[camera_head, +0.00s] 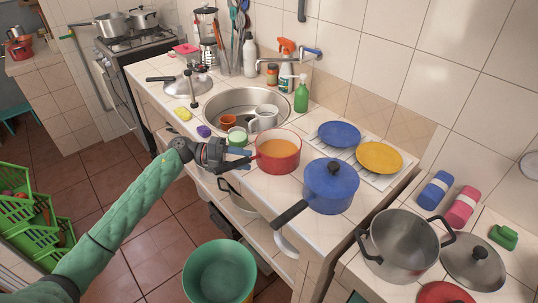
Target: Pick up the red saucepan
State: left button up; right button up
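The red saucepan (279,162) stands upright on the tiled counter, right of the sink, with something orange inside it. My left gripper (244,159) is at the saucepan's left side, its fingers pointing right towards the pan wall. The saucepan's handle is not clearly visible; the gripper covers that area. I cannot tell whether the fingers are closed on a handle or apart around it. My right gripper is not in view.
A blue lidded pot (331,188) stands close to the saucepan's right. Behind are a blue plate (340,134) and a yellow plate (379,157) on a rack. The sink (218,106) holds cups. A green bucket (218,275) is below the counter edge.

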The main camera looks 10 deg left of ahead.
pick_arm(q)
jog(key=shift+d, duration=0.1)
grip_shut()
dwell(1.4)
